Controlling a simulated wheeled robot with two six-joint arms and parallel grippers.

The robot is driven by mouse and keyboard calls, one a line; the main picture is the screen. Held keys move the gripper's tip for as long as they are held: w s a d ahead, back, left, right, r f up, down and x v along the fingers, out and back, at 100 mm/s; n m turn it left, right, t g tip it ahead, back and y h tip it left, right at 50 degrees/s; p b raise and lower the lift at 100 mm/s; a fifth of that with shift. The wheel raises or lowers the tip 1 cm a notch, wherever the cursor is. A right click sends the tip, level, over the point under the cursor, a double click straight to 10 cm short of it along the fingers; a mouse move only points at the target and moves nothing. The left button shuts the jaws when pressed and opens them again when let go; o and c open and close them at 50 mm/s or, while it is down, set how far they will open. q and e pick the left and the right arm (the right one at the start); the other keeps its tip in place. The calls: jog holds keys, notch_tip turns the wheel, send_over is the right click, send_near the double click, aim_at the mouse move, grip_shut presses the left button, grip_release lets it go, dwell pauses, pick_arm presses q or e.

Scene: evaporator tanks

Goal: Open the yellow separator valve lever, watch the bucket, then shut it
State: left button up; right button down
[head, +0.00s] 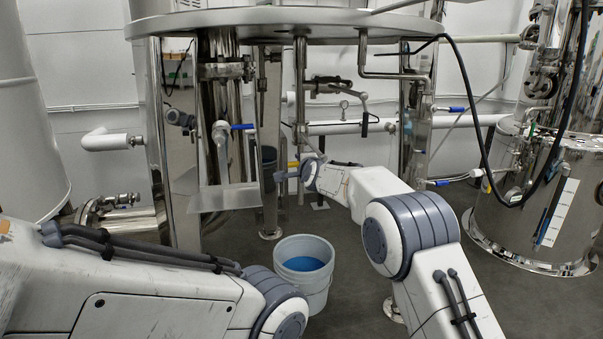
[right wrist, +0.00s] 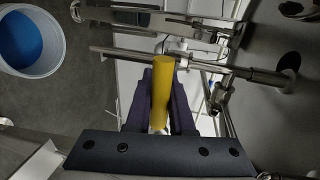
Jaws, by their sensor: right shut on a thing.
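The yellow separator valve lever (right wrist: 161,95) shows in the right wrist view between the fingers of my right gripper (right wrist: 160,88). The right gripper is shut on it. In the head view, a small yellow part of the lever (head: 293,164) shows beside my right gripper (head: 284,174), under the tank. The white bucket (head: 304,268) stands on the floor below and holds blue liquid (head: 303,263). The bucket also shows at the upper left of the right wrist view (right wrist: 32,72). My left arm comes in from the left in the head view, but its gripper is out of frame.
A large steel tank on legs (head: 272,22) stands above and behind the lever. Blue-handled valves (head: 243,127) sit on nearby pipes. A steel vessel (head: 540,205) stands at the right with a black hose (head: 478,120) hanging beside it.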

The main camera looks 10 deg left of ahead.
jog(key=shift+r, duration=0.4)
jog(key=c, duration=0.8)
grip_release()
jog(key=shift+f, duration=0.15)
jog(key=b+v, duration=0.5)
jog(key=v, duration=0.5)
jog(key=shift+s+d, duration=0.15)
jog(key=shift+s, duration=0.1)
